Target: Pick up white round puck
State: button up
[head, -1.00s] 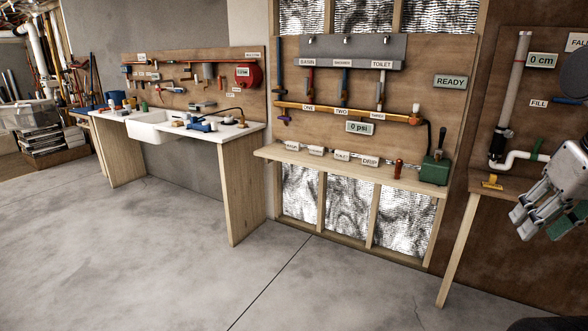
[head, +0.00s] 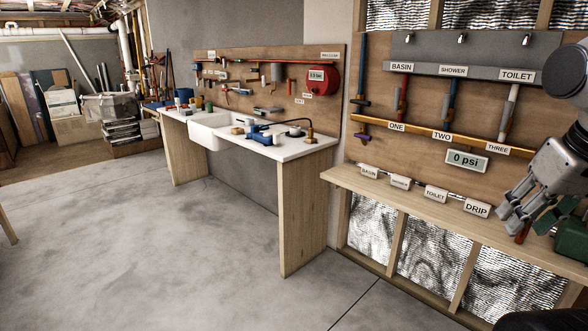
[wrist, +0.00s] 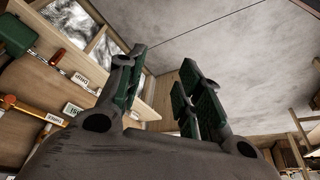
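I cannot single out a white round puck with certainty in either view. Small items, some white, sit on the white counter (head: 300,147) of the sink bench in the head view, but they are too small to tell apart. My gripper (head: 516,222) is at the right edge of the head view, in front of the shelf with the labelled blocks and far from the sink bench. In the wrist view my gripper (wrist: 163,65) has its green-padded fingers spread, with nothing between them.
A sink basin (head: 208,131) is set in the counter. A blue tool (head: 258,134) lies on the counter. The wooden shelf (head: 400,195) runs close by my gripper. A pegboard with a red reel (head: 319,80) stands behind the counter. The concrete floor at left is clear.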

aim_at(294, 130)
jog(key=i+j+u, duration=0.15)
jog(key=i+u, duration=0.15)
jog(key=i, duration=0.9)
jog(key=i+l+u, duration=0.15)
jog(key=i+u, duration=0.2)
jog(key=i, duration=0.85)
jog(key=i+j+z, duration=0.1)
jog(key=i+z, duration=0.15)
jog(key=i, duration=0.7)
